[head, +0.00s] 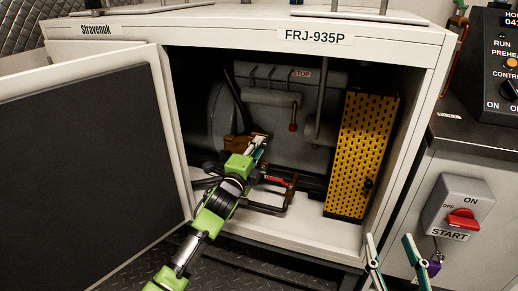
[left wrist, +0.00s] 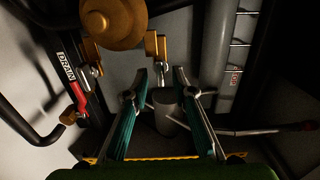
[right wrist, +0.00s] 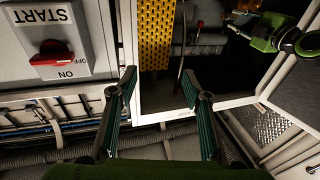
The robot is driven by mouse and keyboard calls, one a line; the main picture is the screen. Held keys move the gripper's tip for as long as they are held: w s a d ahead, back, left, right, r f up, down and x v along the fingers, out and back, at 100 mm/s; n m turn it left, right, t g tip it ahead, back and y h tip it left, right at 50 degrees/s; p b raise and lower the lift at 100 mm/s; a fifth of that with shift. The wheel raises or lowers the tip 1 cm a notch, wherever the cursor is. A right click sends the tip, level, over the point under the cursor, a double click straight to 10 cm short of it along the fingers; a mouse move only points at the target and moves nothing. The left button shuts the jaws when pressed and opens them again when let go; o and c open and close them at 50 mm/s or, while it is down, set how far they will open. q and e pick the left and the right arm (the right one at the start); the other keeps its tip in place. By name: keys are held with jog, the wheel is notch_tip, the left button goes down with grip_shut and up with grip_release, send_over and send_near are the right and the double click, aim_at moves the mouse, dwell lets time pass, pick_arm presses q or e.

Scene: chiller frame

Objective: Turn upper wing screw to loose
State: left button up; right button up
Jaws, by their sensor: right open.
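My left gripper (left wrist: 162,72) reaches into the open cabinet. Its fingertips are apart, on either side of a small steel and brass piece (left wrist: 158,48) that looks like a wing screw; I cannot tell whether they touch it. A similar brass and steel piece (left wrist: 92,62) sits further left, beside a rounded brass body (left wrist: 113,22). In the head view my left gripper (head: 262,143) is in front of a brown-bronze part (head: 237,143), and the screw cannot be made out there. My right gripper (head: 391,246) is open and empty outside the cabinet, at lower right.
The cabinet door (head: 85,130) stands open on the left. A yellow perforated panel (head: 362,150) stands inside at right. A red-handled drain valve (left wrist: 77,95) and black pipes lie near my left gripper. A switch box with a red knob (head: 461,220) is right of the cabinet.

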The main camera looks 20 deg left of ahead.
pick_arm(q)
jog(key=shift+w, duration=1)
pick_arm(e)
jog(key=shift+s+a+r+t, duration=0.15)
jog(key=shift+r+t, duration=0.3)
jog(key=shift+r, duration=0.35)
jog(key=shift+s+r+t, duration=0.1)
jog(key=shift+r+t, duration=0.35)
jog(key=shift+r, duration=0.35)
pick_arm(q)
grip_shut()
